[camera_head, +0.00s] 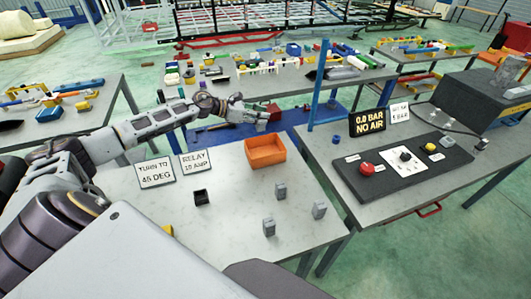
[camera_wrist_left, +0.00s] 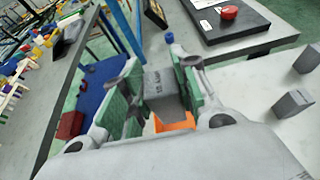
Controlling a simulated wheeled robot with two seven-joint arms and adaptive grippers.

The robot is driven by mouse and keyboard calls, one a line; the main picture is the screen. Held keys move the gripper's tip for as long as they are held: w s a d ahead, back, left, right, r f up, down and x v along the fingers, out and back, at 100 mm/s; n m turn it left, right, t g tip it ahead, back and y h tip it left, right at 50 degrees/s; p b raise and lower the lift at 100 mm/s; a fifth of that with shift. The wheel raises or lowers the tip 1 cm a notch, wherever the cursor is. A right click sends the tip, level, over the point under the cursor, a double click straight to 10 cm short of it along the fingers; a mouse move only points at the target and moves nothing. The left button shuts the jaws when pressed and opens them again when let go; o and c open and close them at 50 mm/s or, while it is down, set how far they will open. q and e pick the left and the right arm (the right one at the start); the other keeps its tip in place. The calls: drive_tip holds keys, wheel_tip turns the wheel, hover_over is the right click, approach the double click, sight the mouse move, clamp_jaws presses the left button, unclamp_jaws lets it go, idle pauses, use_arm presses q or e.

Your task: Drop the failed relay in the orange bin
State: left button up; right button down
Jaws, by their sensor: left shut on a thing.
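My left gripper (camera_head: 257,116) is raised at the far side of the orange bin (camera_head: 266,153) in the head view. In the left wrist view the gripper (camera_wrist_left: 156,66) is shut on a grey block-shaped relay (camera_wrist_left: 160,84) with small dark lettering, held between the green-lined fingers. Part of the orange bin (camera_wrist_left: 176,124) shows below and behind the held relay; the fingers and relay hide most of it. The bin looks empty in the head view. Several more grey relays (camera_head: 280,191) stand on the table to the right of and nearer than the bin. My right gripper is out of view.
A small black socket (camera_head: 201,197) and two signs, "TURN TO 45 DEG" (camera_head: 156,173) and "RELAY 20 AMP" (camera_head: 195,161), are on the near table. A blue post (camera_head: 319,85) rises beyond the bin. The right table holds a dark panel (camera_head: 401,168) with a red button.

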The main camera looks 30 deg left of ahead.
sight(260, 127)
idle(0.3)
use_arm(q)
drive_tip(key=shift+f+b, duration=0.7)
drive_tip(key=shift+f, duration=0.75)
drive_tip(key=shift+f+b, duration=0.7)
drive_tip(key=shift+f, duration=0.85)
